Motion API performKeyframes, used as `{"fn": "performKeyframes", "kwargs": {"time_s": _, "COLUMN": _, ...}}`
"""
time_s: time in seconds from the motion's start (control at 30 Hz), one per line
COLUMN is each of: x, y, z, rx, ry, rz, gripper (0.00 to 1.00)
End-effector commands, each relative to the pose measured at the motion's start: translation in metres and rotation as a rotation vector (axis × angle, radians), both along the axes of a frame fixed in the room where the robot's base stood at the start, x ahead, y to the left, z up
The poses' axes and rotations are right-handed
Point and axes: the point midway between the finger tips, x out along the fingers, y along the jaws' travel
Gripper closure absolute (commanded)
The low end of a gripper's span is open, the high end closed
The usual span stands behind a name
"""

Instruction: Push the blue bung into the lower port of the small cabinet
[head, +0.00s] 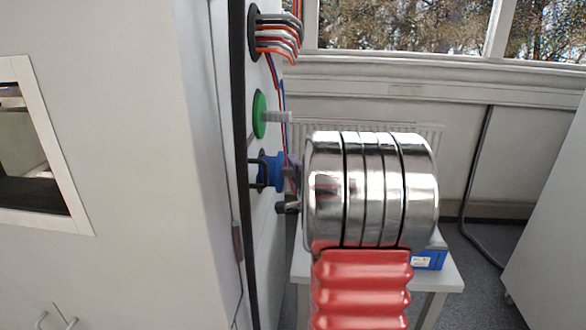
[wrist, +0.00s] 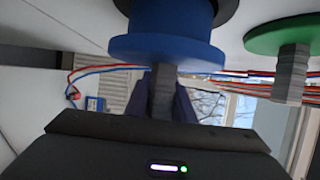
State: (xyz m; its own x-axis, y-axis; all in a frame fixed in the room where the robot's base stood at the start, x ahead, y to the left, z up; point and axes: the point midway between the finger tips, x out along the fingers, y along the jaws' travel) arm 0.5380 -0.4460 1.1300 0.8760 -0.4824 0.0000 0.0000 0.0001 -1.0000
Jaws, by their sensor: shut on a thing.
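The blue bung (head: 271,171) is at the lower port (head: 253,170) on the cabinet's side face, below the green bung. In the wrist view the blue bung (wrist: 168,48) shows a wide flange and a narrower body that reaches toward the black port ring (wrist: 229,10). Part of the body shows between flange and ring; how deep its far end sits is hidden. My gripper (wrist: 163,95) is shut on the grey stem of the blue bung. In the head view my wrist hides most of my gripper (head: 291,176).
A green bung (head: 259,115) with a grey stem sits in the port above. Red and grey cables (head: 277,40) come out of a black ring higher up. Blue and red wires hang behind. A small table (head: 440,277) with a blue box (head: 429,260) stands beyond my arm.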

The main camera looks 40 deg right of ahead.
Motion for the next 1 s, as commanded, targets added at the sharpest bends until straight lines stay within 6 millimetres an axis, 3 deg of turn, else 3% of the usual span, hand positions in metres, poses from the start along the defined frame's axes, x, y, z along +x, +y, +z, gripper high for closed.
{"fn": "performKeyframes", "kwargs": {"time_s": 1.0, "x": 0.006, "y": 0.0045, "z": 0.0014, "rx": -0.001, "ry": -0.003, "rz": 0.001, "gripper": 1.0}}
